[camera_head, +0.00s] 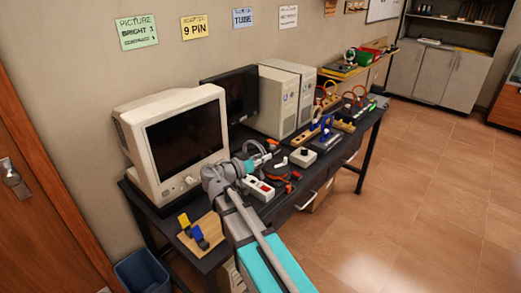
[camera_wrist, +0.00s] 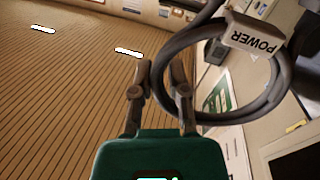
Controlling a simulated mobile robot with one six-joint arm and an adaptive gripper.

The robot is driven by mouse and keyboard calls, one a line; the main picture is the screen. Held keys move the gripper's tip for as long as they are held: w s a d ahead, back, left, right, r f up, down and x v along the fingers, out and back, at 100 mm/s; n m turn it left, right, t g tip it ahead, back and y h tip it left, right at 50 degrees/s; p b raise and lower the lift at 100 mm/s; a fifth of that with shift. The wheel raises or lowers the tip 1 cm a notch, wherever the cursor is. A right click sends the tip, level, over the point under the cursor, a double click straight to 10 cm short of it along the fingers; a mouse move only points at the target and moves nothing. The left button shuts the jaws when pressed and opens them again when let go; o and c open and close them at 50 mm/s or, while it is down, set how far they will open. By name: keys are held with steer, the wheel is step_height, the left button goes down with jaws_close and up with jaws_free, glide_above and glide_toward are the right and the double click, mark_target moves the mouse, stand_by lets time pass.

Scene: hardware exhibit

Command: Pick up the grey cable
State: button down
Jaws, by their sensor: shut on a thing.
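The grey cable (camera_wrist: 192,117) is a coiled loop with a white tag reading "POWER" (camera_wrist: 254,37). In the wrist view it fills the upper right, and the left side of its coil passes at my gripper's fingers. My gripper (camera_wrist: 161,68) is shut on the cable's coil, with the tag off to the right of the fingers. In the head view my gripper (camera_head: 262,158) is over the desk, in front of the black monitor; it is small there and the cable is hard to make out.
A wooden stand (camera_head: 203,236) sits at the near left. Several looped cables crowd the right end. Open floor lies right.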

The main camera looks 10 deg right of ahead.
steer(key=shift+s+r, duration=0.25)
steer(key=shift+s, duration=0.25)
steer(key=shift+s+r, duration=0.2)
steer(key=shift+s, duration=0.25)
steer(key=shift+p, duration=0.3)
stand_by(0.4)
step_height(320, 180, up, 2)
steer(key=shift+r+p, duration=0.2)
steer(key=shift+p, duration=0.95)
steer(key=shift+s+f, duration=0.1)
